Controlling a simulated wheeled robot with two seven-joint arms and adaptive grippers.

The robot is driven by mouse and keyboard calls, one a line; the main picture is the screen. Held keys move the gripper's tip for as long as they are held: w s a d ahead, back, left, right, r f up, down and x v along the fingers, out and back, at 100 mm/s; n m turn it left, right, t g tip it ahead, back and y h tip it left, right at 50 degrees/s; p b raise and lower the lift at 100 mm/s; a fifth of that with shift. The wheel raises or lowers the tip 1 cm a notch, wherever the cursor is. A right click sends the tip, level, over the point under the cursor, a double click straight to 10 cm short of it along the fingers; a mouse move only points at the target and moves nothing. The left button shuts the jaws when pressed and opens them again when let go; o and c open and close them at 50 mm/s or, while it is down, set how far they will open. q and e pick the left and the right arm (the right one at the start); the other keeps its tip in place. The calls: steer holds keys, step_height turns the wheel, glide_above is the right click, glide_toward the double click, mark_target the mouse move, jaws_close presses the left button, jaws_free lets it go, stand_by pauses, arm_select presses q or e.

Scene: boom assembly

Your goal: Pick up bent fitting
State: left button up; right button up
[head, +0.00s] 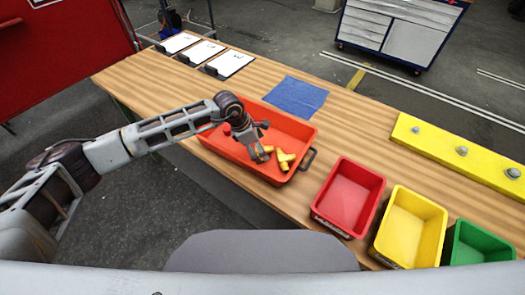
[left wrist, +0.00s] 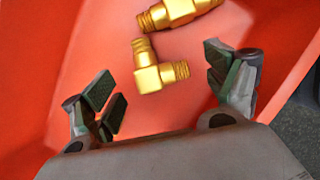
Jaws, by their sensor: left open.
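The other fitting (left wrist: 179,10) lies farther off, partly cut by the top edge of the picture. In the head view the fittings (head: 285,158) sit near the tray's right end, beside my left gripper (head: 260,150). My left gripper (left wrist: 165,88) is open and empty, low over the tray. My right gripper is in neither view.
A red bin (head: 371,187), a yellow bin (head: 433,214) and a green bin (head: 482,243) stand right of the tray. A blue cloth (head: 297,96) lies behind it. Clipboards (head: 229,63) lie at the back left. A yellow bar (head: 435,143) with bolts lies at right.

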arm_select(q)
steer(key=shift+x, duration=1.2)
steer(key=c, duration=1.2)
